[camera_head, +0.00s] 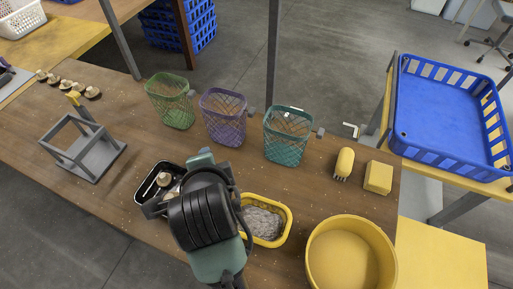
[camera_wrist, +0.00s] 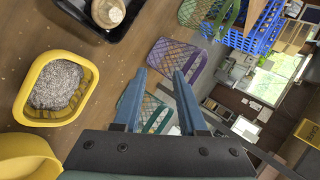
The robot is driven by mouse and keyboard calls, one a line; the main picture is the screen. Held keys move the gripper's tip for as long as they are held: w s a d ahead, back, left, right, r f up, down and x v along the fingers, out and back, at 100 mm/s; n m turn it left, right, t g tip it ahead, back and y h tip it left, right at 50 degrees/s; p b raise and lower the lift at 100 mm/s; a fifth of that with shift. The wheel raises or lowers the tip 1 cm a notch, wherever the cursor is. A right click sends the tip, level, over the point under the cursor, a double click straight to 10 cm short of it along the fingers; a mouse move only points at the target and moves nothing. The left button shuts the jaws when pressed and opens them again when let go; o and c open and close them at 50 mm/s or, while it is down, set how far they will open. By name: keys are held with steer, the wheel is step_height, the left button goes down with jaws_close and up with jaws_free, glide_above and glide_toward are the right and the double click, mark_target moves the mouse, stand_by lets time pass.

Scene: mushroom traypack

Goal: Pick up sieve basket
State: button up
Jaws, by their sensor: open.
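Three mesh baskets stand in a row along the back edge of the wooden table: a green one (camera_head: 170,103), a purple one (camera_head: 223,118) and a teal one (camera_head: 287,137). Each has a grey tab at its side. In the wrist view, the teal basket (camera_wrist: 155,112) shows partly between and behind the fingers, the purple basket (camera_wrist: 176,62) lies beyond the tips, and the green basket (camera_wrist: 196,12) is at the top. My gripper (camera_wrist: 159,74) is open and empty, apart from the baskets. In the head view my arm hides the fingers.
A black tray (camera_head: 142,197) with mushrooms and a yellow tub (camera_head: 288,222) of grey material flank my arm. A round yellow bowl (camera_head: 352,224), yellow brush (camera_head: 344,163), yellow block (camera_head: 378,177) and grey frame stand (camera_head: 92,164) are on the table. A blue crate (camera_head: 440,105) is at right.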

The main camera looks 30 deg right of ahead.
steer(key=s+f+m+g+p, duration=0.4)
steer(key=s+m+g+p, duration=0.4)
steer(key=s, duration=0.6)
glide_toward(259, 221)
steer(key=s+a, duration=0.2)
steer(key=s, duration=0.2)
steer(key=shift+t+y, duration=0.3)
steer(key=shift+t, duration=0.1)
steer(key=shift+w+a+x, duration=0.1)
steer(key=shift+a+x, duration=0.05)
steer(key=shift+x, duration=0.85)
steer(key=shift+w+a+x, duration=0.1)
steer(key=shift+x, duration=0.85)
steer(key=shift+w+a+x, duration=0.1)
steer(key=shift+a+x, duration=0.05)
steer(key=shift+x, duration=0.85)
jaws_close()
